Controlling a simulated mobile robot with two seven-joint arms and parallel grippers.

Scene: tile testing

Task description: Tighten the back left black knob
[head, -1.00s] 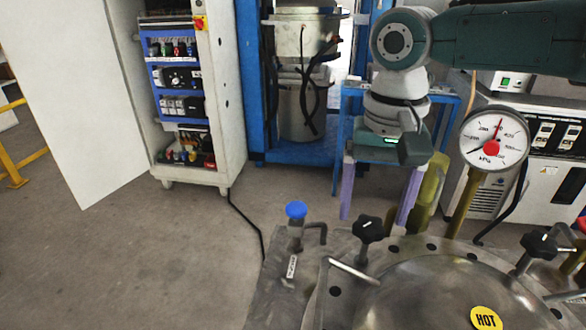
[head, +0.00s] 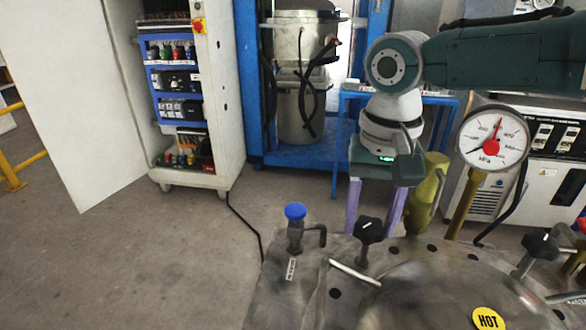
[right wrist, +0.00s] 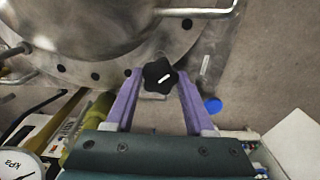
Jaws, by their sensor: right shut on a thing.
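The back left black knob (head: 368,230) is a lobed star knob with a white mark on top, standing upright on the metal flange of the round vessel (head: 425,285). My right gripper (head: 371,228) has purple fingers pointing down at this knob. In the right wrist view, the black knob (right wrist: 160,76) sits between the two purple fingertips, one on each side, and the right gripper (right wrist: 158,82) is shut on it. The knob's stem is mostly hidden there. My left gripper is not in view.
A blue-capped valve (head: 295,212) stands left of the knob. A bent metal handle (head: 354,272) lies in front. A pressure gauge (head: 493,138) on a yellow pipe rises to the right. Another black knob (head: 538,244) is farther right. Open floor lies left.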

